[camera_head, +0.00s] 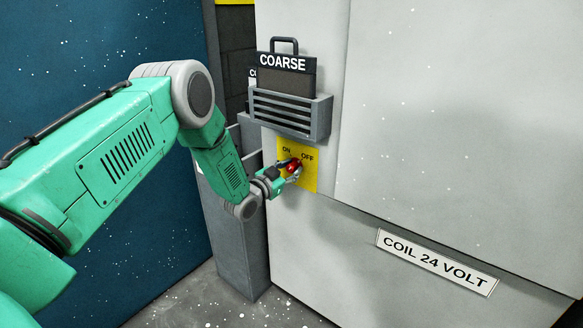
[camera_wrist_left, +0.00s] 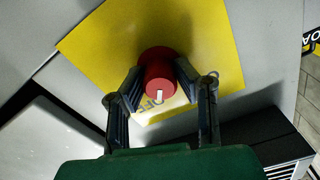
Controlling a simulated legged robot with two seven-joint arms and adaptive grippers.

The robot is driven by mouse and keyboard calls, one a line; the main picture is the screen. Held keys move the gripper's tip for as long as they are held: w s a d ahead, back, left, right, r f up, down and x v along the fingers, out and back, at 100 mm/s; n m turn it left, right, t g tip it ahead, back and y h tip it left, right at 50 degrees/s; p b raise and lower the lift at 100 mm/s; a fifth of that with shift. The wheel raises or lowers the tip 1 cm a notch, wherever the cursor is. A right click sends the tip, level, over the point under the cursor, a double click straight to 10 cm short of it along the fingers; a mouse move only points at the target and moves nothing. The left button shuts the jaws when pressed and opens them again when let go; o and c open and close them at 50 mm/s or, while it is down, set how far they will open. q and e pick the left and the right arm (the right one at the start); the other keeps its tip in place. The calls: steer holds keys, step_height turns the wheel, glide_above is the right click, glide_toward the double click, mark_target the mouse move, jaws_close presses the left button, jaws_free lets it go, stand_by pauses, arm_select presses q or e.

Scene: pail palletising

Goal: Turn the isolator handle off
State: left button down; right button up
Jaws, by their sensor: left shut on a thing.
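The red isolator handle (camera_head: 294,165) sits on a yellow plate (camera_head: 311,177) marked ON and OFF, fixed to a grey cabinet face. In the left wrist view the red handle (camera_wrist_left: 158,72), with a white mark on it, stands in front of the yellow plate (camera_wrist_left: 205,45). My left gripper (camera_head: 287,171) is at the handle, and in the wrist view its two dark fingers (camera_wrist_left: 160,82) are closed on the handle's sides. The fingers cover part of the plate's lettering. My right gripper is not in view.
A grey slotted holder (camera_head: 290,114) with a board marked COARSE (camera_head: 283,64) is mounted above the plate. A COIL 24 VOLT label (camera_head: 436,261) is on the cabinet to the lower right. A dark blue panel (camera_head: 90,40) stands at the left.

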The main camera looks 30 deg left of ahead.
arm_select(q)
steer(key=shift+s+f+m, duration=0.15)
steer(key=shift+f+m, duration=0.25)
steer(key=shift+m, duration=0.2)
steer(key=c, duration=1.3)
jaws_free()
steer(key=shift+o, duration=0.2)
steer(key=shift+a+r, duration=0.1)
steer(key=shift+r, duration=0.1)
steer(key=shift+s, duration=0.15)
steer(key=s+a, duration=0.1)
steer(key=s, duration=1)
steer(key=shift+s, duration=0.15)
